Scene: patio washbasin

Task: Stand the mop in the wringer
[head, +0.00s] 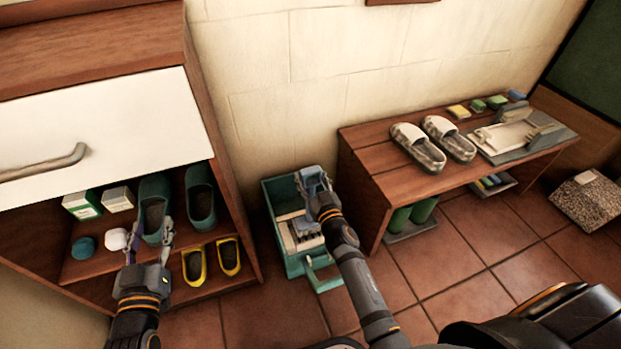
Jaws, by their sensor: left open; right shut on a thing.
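A teal bin (274,210) stands on the floor between the cabinet and the bench. It has a handle at its front and a pale slatted insert (301,232) inside; I cannot tell whether this is the wringer. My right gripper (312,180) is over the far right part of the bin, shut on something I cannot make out. I cannot pick out a mop. My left gripper (152,238) is open and empty in front of the cabinet's shoe shelf, with its fingers close to the teal shoes (202,196).
The cabinet at left has a white drawer (105,125), yellow shoes (229,256) and small boxes (82,206). The bench (372,158) holds checked slippers (416,146), sponges and a grey tray (560,137). Green boots (399,219) stand beneath. The tiled floor in front is partly clear.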

